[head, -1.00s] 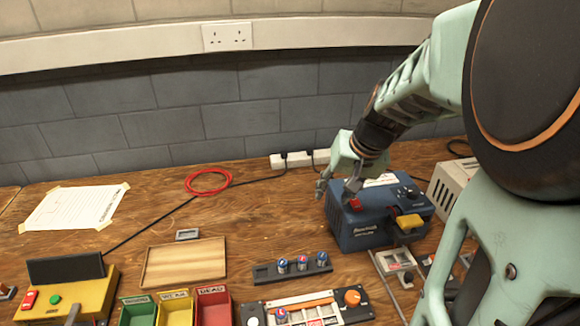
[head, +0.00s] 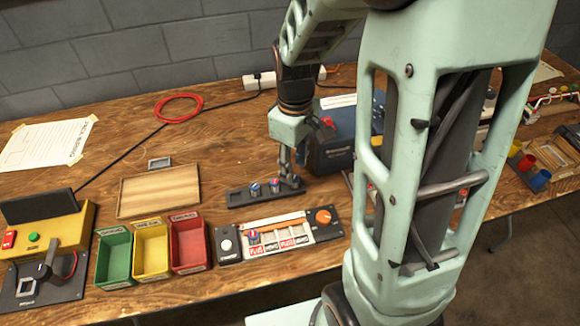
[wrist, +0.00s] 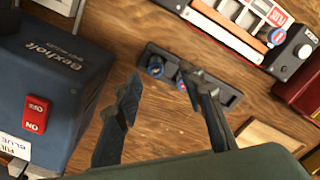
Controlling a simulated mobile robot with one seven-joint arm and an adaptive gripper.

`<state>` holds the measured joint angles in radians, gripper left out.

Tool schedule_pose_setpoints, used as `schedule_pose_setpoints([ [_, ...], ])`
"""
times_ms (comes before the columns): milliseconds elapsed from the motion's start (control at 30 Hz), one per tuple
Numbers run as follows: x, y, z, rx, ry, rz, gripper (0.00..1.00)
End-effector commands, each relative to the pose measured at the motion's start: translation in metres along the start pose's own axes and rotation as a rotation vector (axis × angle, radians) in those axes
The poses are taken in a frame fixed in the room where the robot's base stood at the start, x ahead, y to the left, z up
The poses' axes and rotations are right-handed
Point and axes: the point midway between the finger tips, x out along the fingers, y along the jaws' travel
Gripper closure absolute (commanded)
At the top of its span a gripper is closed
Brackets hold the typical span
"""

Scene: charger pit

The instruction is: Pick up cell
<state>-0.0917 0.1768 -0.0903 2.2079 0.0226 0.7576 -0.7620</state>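A dark rack (head: 238,197) on the bench holds small upright cells with coloured tops. A left cell (head: 255,189) and a middle cell (head: 274,186) show in the head view; my gripper covers the rack's right end there. My gripper (head: 289,172) points down over that end. The rack (wrist: 228,97) lies beyond the fingertips there, with one cell (wrist: 155,67) between the fingers and another (wrist: 182,84) partly behind the right finger. Contact cannot be told.
A blue charger box (head: 330,150) with a red switch (wrist: 36,113) stands close beside my gripper. A slotted panel (head: 300,238) in front of the rack holds another cell (head: 253,236). Green, yellow and red bins (head: 188,243) stand left. A wooden tray (head: 158,192) lies behind them.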

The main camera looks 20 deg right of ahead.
Motion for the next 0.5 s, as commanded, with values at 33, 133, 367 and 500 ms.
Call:
schedule_pose_setpoints([
  [33,0.007,0.001,0.0,0.0,-0.002,-0.002,0.64],
  [133,0.023,0.004,-0.001,0.001,-0.004,-0.003,0.64],
  [367,0.048,0.006,-0.002,0.001,-0.001,0.0,0.64],
  [500,0.05,0.006,-0.002,0.002,-0.001,0.001,0.64],
])
